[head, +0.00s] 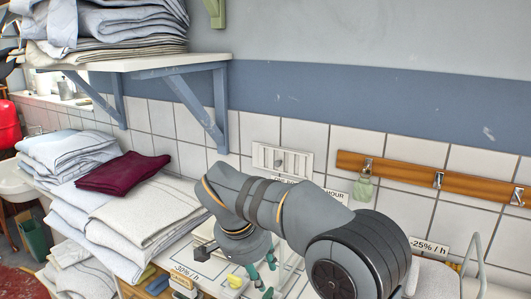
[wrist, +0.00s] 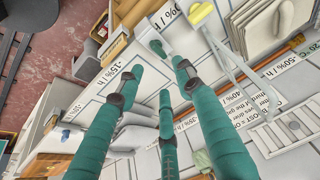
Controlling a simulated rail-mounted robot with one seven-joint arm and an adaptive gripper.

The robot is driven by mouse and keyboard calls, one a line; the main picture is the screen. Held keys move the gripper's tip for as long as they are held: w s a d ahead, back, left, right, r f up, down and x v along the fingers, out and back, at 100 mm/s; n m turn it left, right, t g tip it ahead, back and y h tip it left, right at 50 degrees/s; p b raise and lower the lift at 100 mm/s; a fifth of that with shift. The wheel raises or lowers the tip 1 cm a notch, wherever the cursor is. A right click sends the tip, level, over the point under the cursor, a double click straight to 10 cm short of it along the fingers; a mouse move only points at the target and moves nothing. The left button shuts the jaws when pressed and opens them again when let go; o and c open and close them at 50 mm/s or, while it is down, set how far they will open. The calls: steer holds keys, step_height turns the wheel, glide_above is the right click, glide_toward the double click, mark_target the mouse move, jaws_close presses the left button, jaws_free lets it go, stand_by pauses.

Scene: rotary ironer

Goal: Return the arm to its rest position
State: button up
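My arm reaches in from the lower right of the head view and bends down over the work surface (head: 212,268). My gripper (head: 262,275) hangs at its end, with teal fingers pointing down near the white panels and labels. In the wrist view my gripper (wrist: 160,77) has its three teal fingers spread apart with nothing between them. Labelled white boards (wrist: 95,113) lie beyond the fingertips. A small green piece (wrist: 158,48) shows just past the tips; I cannot tell whether anything touches it.
Folded linens (head: 140,215) with a dark red cloth (head: 123,172) are stacked at left. A bracketed shelf (head: 150,62) holds more linens above. A wooden hook rail (head: 405,171) runs along the tiled wall at right.

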mark_target(270, 292)
steer(key=x, duration=1.1)
steer(key=shift+d+f+p, duration=0.15)
steer(key=shift+p, duration=0.15)
steer(key=shift+r+m+p, duration=0.3)
steer(key=shift+m+p, duration=0.4)
steer(key=shift+p, duration=0.3)
steer(key=shift+m+g+h+p, duration=0.4)
steer(key=shift+m+h+p, duration=0.2)
steer(key=shift+m+p, duration=0.5)
steer(key=shift+f+m+g+p, duration=0.3)
steer(key=shift+m+p, duration=0.5)
steer(key=shift+p, duration=0.45)
